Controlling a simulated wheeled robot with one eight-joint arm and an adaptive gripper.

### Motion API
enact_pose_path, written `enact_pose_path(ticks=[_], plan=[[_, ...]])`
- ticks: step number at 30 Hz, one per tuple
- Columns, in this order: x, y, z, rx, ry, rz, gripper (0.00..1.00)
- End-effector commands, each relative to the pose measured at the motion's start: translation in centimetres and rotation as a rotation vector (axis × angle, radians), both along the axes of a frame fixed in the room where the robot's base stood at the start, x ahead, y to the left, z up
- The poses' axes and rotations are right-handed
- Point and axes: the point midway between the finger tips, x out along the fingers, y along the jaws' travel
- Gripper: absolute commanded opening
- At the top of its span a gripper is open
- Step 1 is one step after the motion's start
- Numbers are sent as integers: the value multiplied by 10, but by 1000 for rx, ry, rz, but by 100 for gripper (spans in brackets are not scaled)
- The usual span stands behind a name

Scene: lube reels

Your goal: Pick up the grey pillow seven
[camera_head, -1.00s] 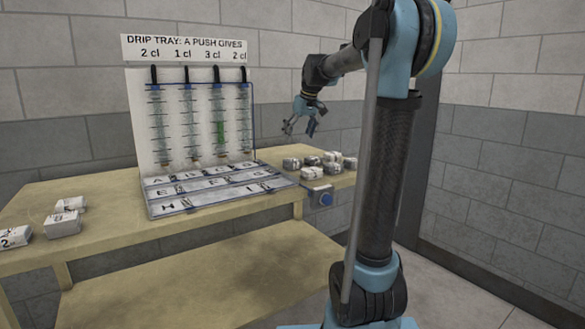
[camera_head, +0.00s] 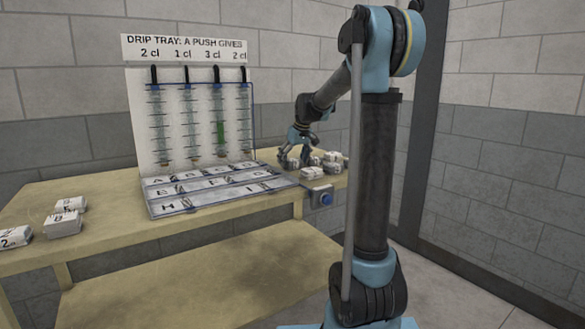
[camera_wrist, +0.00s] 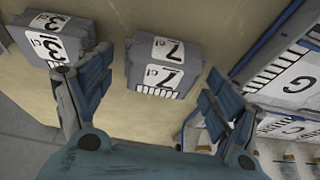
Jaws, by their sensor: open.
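The grey pillow seven (camera_wrist: 160,68) is a grey block with white labels reading "7 cl". It lies on the table in the wrist view, between and just beyond my gripper's fingertips. My gripper (camera_wrist: 145,95) is open, with one finger on each side of that block and nothing held. In the head view my gripper (camera_head: 290,160) is low over the right end of the table, at the cluster of blocks. There it hides the pillow seven, at least in part, and contact cannot be told.
A grey block marked 3 (camera_wrist: 58,38) lies close beside my left finger. The lettered tray (camera_wrist: 285,80) is close on the right. Other blocks (camera_head: 325,165) sit right of my gripper. Blocks (camera_head: 62,222) also lie at the table's left end.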

Motion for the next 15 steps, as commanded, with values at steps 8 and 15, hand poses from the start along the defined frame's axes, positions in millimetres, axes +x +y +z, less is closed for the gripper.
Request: enact_pose_path(ticks=[8,15], plan=[[3,2,-9,0,0,0,83],[3,2,-9,0,0,0,49]])
